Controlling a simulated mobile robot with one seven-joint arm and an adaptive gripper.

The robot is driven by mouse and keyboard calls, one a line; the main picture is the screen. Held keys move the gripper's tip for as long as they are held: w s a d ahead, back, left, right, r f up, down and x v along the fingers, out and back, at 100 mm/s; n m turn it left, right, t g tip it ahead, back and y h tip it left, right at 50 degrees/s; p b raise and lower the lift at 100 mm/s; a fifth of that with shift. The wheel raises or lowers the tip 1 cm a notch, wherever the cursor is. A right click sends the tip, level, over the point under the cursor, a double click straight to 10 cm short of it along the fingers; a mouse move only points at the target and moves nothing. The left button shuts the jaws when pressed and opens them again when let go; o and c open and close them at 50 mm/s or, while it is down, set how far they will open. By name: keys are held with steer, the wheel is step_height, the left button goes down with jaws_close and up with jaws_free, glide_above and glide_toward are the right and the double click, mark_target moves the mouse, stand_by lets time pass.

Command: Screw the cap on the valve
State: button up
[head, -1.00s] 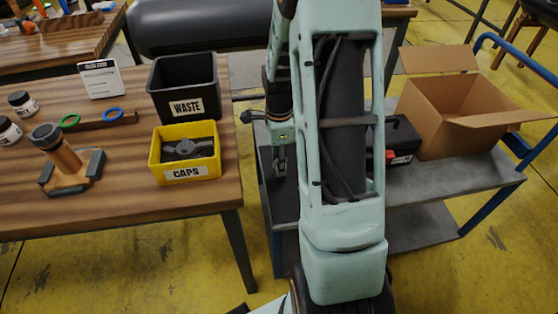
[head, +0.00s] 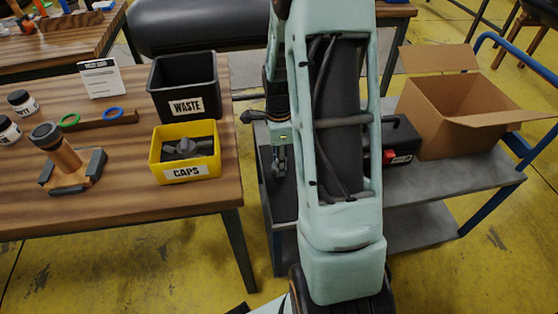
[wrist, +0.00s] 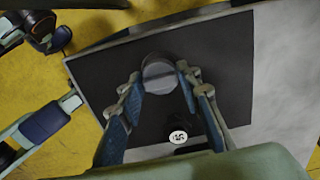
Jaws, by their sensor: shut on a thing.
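My gripper (wrist: 158,80) is shut on a round grey piece with a flat top (wrist: 159,70), which looks like a cap, over the dark mat on the cart. In the head view my gripper (head: 279,168) hangs above the cart's left end, partly behind my arm; the piece is not clear there. A yellow bin marked CAPS (head: 186,172) on the wooden table holds dark grey caps (head: 187,149). Left of it, a tan post with a dark round top (head: 58,152), perhaps the valve, stands tilted on a base with dark blocks.
A black WASTE bin (head: 185,88) stands behind the caps bin. Green (head: 70,120) and blue (head: 113,114) rings, jars (head: 22,102) and a card (head: 100,79) are on the table. The cart (head: 440,175) carries an open cardboard box (head: 450,130) and a black case (head: 402,140).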

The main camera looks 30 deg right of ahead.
steer(key=shift+f+b, duration=0.35)
steer(key=shift+f, duration=0.3)
stand_by(1.4)
steer(key=m, duration=0.1)
steer(key=m+p, duration=0.1)
steer(key=m, duration=0.1)
steer(key=shift+r+m, duration=0.2)
steer(key=shift+m, duration=0.1)
steer(key=shift+f+m+p, duration=0.2)
steer(key=shift+m+p, duration=0.45)
steer(key=shift+m, duration=0.45)
steer(key=shift+r+m+p, duration=0.3)
steer(key=shift+m+p, duration=0.8)
steer(key=m+p, duration=0.1)
steer(key=m, duration=0.1)
steer(key=shift+f+m+p, duration=0.1)
steer(key=shift+m+p, duration=0.2)
steer(key=shift+p, duration=0.1)
steer(key=shift+f+m, duration=0.2)
steer(key=shift+m, duration=0.3)
